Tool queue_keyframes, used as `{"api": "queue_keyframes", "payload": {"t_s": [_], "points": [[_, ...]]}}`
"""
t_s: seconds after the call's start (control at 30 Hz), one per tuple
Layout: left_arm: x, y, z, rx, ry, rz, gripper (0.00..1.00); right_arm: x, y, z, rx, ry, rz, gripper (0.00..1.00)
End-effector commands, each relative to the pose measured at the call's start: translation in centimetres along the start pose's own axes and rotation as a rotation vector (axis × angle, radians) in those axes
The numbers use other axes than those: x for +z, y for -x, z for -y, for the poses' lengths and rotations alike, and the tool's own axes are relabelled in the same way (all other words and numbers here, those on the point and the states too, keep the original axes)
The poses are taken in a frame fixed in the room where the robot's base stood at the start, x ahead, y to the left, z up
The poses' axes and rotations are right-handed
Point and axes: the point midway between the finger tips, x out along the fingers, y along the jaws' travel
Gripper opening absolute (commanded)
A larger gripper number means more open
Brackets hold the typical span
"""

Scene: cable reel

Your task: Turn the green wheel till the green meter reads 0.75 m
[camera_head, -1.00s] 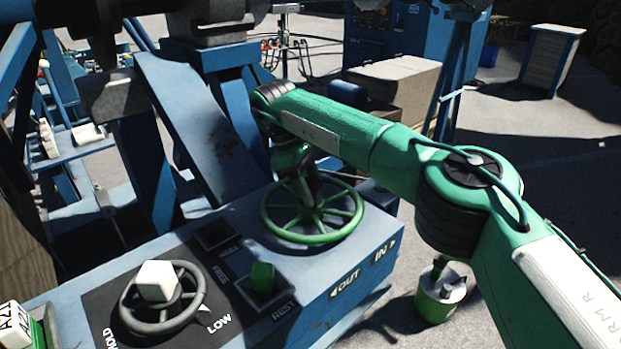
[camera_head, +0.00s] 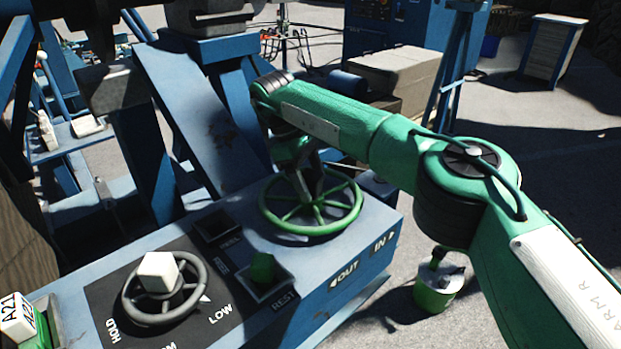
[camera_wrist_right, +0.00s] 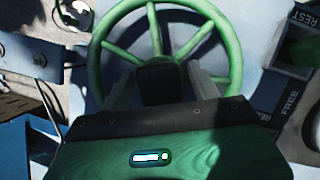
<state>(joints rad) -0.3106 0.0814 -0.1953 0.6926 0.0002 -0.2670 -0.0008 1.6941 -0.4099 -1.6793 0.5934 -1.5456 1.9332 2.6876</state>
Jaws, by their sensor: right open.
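The green wheel (camera_head: 350,212) is a spoked handwheel on top of the blue console. It also shows in the right wrist view (camera_wrist_right: 223,32). My right gripper (camera_head: 312,190) points down over the wheel's spokes, near its middle. In the right wrist view my right gripper (camera_wrist_right: 170,85) is open, its pale fingers apart across the wheel's near part. Whether the fingers touch the rim or spokes is hidden by the gripper body. I cannot make out a green meter in these frames. My left gripper is not in view.
The blue console (camera_head: 335,285) carries a grey handwheel (camera_head: 148,318) with a white cube knob, marked HOLD and LOW, and a green block (camera_head: 263,267) beside REST. A blue sloping frame beam (camera_head: 190,110) stands behind the wheel. A green bucket (camera_head: 437,290) stands on the ground at right.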

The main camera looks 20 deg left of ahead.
Motion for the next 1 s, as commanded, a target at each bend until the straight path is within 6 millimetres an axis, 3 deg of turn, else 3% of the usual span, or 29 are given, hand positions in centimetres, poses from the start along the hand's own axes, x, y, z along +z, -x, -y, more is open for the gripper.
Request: {"api": "queue_keyframes", "payload": {"t_s": [0.13,0.27,1.0], "points": [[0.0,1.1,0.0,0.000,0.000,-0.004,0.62,0.6,1.4,0.0,0.000,0.000,-0.002,0.62],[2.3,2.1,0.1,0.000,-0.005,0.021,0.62,1.4,3.5,0.0,-0.001,0.000,-0.002,0.62],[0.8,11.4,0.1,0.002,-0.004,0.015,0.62,5.0,12.0,0.0,0.000,-0.001,-0.001,0.62]]}}
